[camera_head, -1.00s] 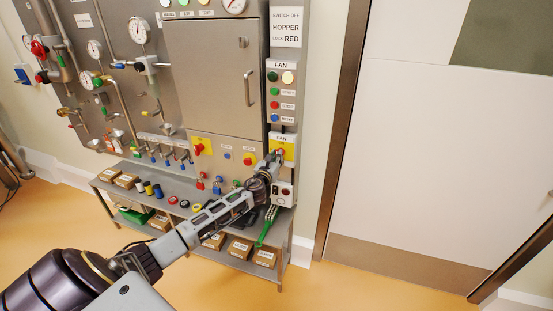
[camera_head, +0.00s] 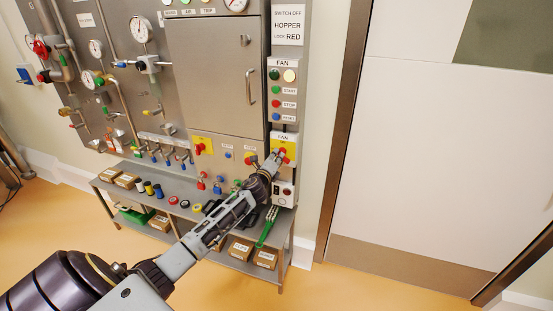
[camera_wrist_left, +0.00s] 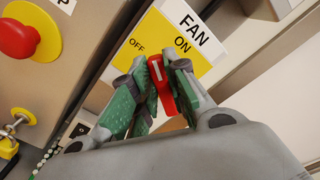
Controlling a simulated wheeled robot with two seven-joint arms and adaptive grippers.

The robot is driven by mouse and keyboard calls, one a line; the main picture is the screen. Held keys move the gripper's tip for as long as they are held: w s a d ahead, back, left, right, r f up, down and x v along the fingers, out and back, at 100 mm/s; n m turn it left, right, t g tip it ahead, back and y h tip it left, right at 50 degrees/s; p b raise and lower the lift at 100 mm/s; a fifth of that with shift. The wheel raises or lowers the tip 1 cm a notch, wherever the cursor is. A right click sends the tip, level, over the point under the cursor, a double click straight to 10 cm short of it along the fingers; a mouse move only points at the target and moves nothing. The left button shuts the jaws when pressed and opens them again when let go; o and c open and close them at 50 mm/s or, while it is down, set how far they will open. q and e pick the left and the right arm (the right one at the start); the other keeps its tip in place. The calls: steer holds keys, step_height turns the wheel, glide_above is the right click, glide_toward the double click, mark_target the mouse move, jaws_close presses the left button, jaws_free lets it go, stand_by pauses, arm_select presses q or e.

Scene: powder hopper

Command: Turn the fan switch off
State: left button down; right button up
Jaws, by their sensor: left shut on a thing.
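The fan switch is a red rotary handle (camera_wrist_left: 160,88) on a yellow plate (camera_wrist_left: 150,36) marked OFF and ON under the word FAN. In the head view the yellow plate (camera_head: 291,147) is on the right side of the cabinet, below the fan buttons. My left gripper (camera_wrist_left: 158,82) is shut on the red handle, with a green-padded finger on each side. The white line on the handle points up toward the lettering; its exact setting is hard to tell. In the head view my left gripper (camera_head: 277,158) reaches the switch from below left and hides part of it. My right gripper is not in view.
A red emergency button (camera_wrist_left: 18,38) on yellow is left of the switch in the wrist view. Fan buttons (camera_head: 275,104) sit above it. A shelf (camera_head: 236,230) with padlocks, tape and boxes is below. A door (camera_head: 420,150) stands at the right.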

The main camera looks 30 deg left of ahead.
arm_select(q)
steer(key=n, duration=0.3)
steer(key=shift+f+n, duration=0.15)
steer(key=shift+n, duration=0.15)
steer(key=shift+f+n, duration=0.1)
steer(key=shift+n, duration=1.3)
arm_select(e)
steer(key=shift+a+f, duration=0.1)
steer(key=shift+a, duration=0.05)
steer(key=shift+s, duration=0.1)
